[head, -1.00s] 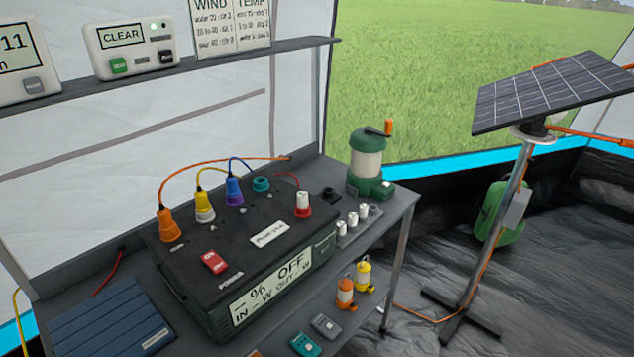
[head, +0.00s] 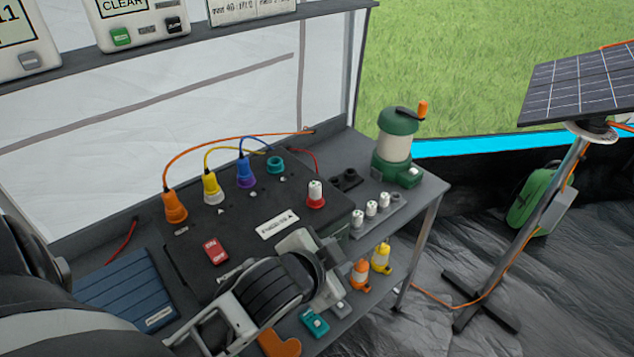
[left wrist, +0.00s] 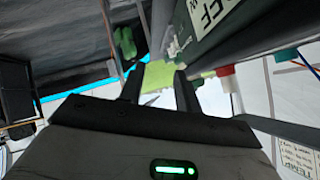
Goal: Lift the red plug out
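The red plug (head: 316,202) has a red base and a white top. It stands upright on the right part of the black power box's top (head: 262,196), with a red lead running behind it. My left arm reaches in from the lower left in the head view, its wrist in front of the box; the fingertips are not clear there. In the left wrist view my left gripper (left wrist: 160,72) has its two dark fingers apart, with nothing between them. The red plug (left wrist: 225,71) shows to the right of the fingers, apart from them. My right gripper is not in view.
Orange (head: 175,207), yellow (head: 211,188) and blue (head: 245,172) plugs with cables stand left of the red plug. A teal socket (head: 276,165) is behind. A green lantern (head: 396,148) and several white-topped pieces (head: 371,208) stand to the right. A shelf (head: 200,40) hangs above.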

